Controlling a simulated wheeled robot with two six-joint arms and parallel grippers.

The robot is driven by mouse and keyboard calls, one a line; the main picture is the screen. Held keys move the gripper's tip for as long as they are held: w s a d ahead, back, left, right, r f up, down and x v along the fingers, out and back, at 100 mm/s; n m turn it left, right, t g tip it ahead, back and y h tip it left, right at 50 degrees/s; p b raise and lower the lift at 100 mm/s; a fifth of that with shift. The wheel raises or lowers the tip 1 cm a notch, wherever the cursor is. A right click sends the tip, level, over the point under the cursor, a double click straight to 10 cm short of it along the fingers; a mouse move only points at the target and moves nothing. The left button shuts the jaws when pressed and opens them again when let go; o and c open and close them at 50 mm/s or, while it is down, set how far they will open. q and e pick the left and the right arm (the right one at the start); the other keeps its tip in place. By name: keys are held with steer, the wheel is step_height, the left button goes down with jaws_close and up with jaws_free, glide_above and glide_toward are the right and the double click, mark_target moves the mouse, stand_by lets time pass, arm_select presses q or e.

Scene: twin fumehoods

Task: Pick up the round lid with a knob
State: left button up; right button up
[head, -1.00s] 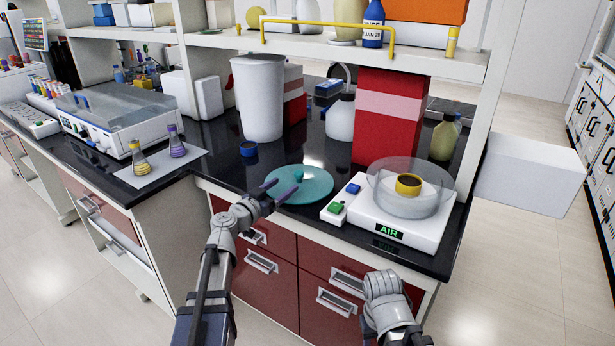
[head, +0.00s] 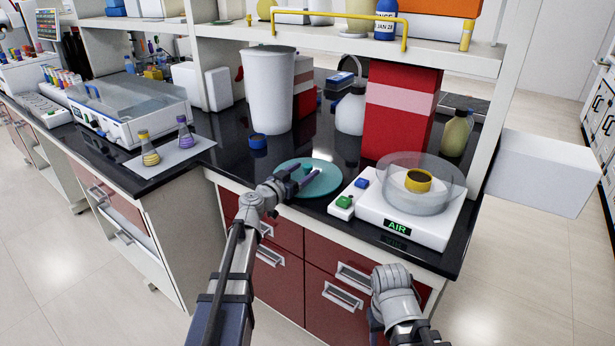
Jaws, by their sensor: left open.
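The round teal lid (head: 326,186) lies flat on the black bench top near its front edge. Its small knob (head: 307,168) stands up near the middle. My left gripper (head: 303,175) is open, with its fingers over the lid and close by the knob. The fingers hide part of the lid, and I cannot tell whether the knob is between them. My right gripper (head: 394,292) is low in front of the drawers, away from the lid; its fingers do not show clearly.
A white balance (head: 402,222) with a clear round dish (head: 440,190) stands right of the lid. A white bin (head: 270,90), a blue cap (head: 257,141) and a red box (head: 385,130) stand behind. A shelf (head: 350,44) overhangs the bench.

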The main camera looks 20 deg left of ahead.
arm_select(q)
steer(key=shift+x, duration=1.2)
steer(key=shift+s, duration=0.1)
steer(key=shift+c, duration=0.4)
jaws_close()
